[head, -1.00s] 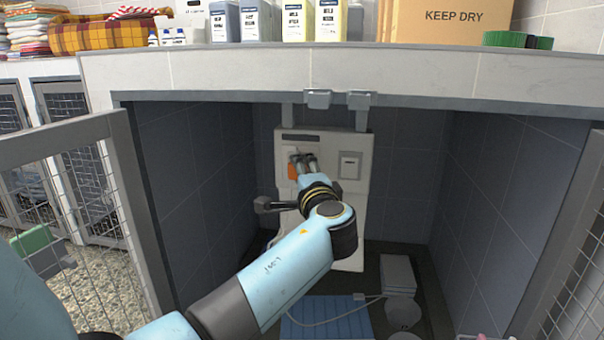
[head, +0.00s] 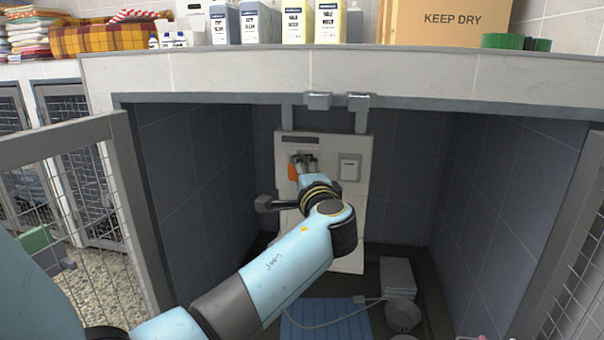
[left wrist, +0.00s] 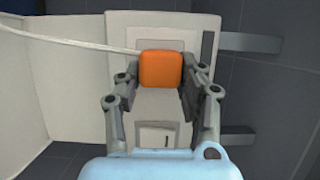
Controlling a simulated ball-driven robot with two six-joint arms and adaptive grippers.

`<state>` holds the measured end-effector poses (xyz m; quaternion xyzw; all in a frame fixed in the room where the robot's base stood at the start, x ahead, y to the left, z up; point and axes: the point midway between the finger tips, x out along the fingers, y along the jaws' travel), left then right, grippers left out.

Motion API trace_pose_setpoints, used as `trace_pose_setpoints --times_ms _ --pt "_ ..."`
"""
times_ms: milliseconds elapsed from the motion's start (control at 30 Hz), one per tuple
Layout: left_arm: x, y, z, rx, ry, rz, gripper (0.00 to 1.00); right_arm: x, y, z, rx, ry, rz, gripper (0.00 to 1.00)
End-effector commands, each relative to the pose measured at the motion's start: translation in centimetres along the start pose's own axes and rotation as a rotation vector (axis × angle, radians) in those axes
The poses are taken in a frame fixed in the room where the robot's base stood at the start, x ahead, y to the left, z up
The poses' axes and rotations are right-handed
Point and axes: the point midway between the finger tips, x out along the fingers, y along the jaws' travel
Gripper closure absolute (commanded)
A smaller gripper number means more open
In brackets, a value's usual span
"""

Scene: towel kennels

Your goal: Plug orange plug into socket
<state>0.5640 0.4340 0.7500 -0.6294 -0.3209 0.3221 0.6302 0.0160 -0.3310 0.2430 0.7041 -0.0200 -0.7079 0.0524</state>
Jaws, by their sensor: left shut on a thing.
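The orange plug (left wrist: 160,69) sits between the fingers of my left gripper (left wrist: 160,85), which is shut on it, in the left wrist view. A pale cord runs from the plug to the left in that view. In the head view the orange plug (head: 293,172) shows beside my left gripper (head: 304,160), at the upper left of the pale panel (head: 335,142). The socket plate (left wrist: 143,46) is partly hidden behind the plug, so I cannot tell whether the plug is in the socket or only in front of it. My right gripper is not in view.
A second plate with a switch (head: 349,167) is on the panel's right. Below lie a blue mat (head: 325,322), a grey box (head: 397,275) and bowls (head: 402,315). The counter (head: 420,72) overhangs the kennel opening. An open mesh door (head: 75,160) stands at the left.

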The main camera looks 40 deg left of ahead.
Motion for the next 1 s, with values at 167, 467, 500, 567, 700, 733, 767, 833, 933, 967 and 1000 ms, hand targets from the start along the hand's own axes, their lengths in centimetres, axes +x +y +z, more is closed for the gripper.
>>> trace_pose_setpoints --times_ms 167,467,500,567,700,733,767,833,933,967,1000 --pt "0.3 -0.6 -0.2 -0.004 0.005 -0.012 1.0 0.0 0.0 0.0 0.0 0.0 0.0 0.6" --pt "1.0 -0.7 -0.5 -0.004 0.006 -0.013 1.0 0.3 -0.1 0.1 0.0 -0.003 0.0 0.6" --pt "1.1 -0.7 -0.5 -0.004 0.006 -0.013 1.0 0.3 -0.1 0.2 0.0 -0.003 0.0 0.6" --pt "1.2 -0.7 -0.6 -0.004 0.006 -0.013 1.0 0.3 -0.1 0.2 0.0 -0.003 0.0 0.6" --pt "1.2 -0.7 -0.6 -0.003 0.006 -0.014 1.0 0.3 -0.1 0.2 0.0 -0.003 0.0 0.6" --pt "1.2 -0.8 -0.6 -0.003 0.006 -0.014 1.0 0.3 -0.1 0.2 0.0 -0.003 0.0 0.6" --pt "1.2 -0.8 -0.6 -0.003 0.006 -0.014 1.0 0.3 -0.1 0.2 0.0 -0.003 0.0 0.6" --pt "1.3 -0.8 -0.6 -0.002 0.006 -0.015 1.0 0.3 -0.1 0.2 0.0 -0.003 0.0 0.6" --pt "1.3 -0.8 -0.6 -0.002 0.006 -0.015 1.0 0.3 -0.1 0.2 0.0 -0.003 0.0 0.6" --pt "1.3 -0.8 -0.6 -0.002 0.006 -0.016 1.0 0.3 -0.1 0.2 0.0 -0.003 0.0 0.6" --pt "1.3 -0.8 -0.6 -0.002 0.006 -0.016 0.61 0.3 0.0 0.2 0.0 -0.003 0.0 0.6"
